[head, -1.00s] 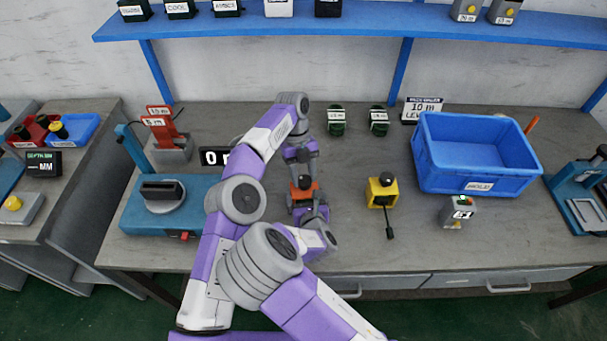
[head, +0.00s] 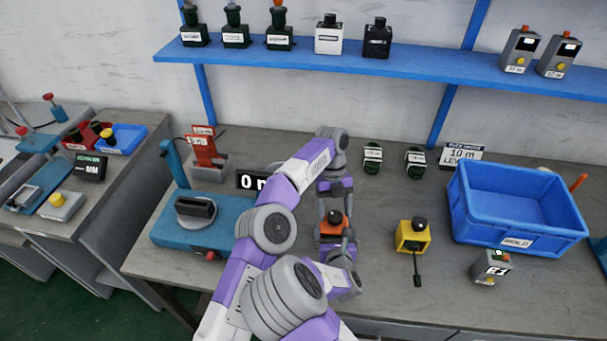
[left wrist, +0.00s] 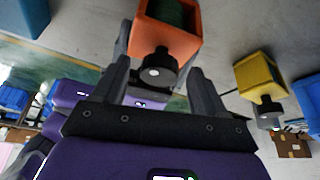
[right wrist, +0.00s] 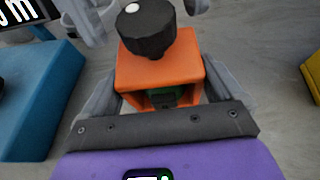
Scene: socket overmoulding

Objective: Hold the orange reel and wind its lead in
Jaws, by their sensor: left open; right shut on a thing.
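The orange reel (head: 331,229) stands on the table between my two grippers, its black knob (right wrist: 147,28) on top. My right gripper (right wrist: 160,82) is shut on the reel's body, one finger on each side. Something green (right wrist: 165,97) shows inside the frame. My left gripper (left wrist: 160,78) comes from the far side and is open. Its fingers stand apart on either side of the knob (left wrist: 157,68), with gaps visible in the left wrist view. I cannot make out the orange reel's lead. A display (head: 252,181) reads "0" with its unit partly covered by my left arm.
A yellow reel (head: 411,236) with its lead hanging forward stands to the right. Beyond it are a blue bin (head: 516,243) and a small grey device (head: 491,268). A blue machine (head: 195,235) stands left.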

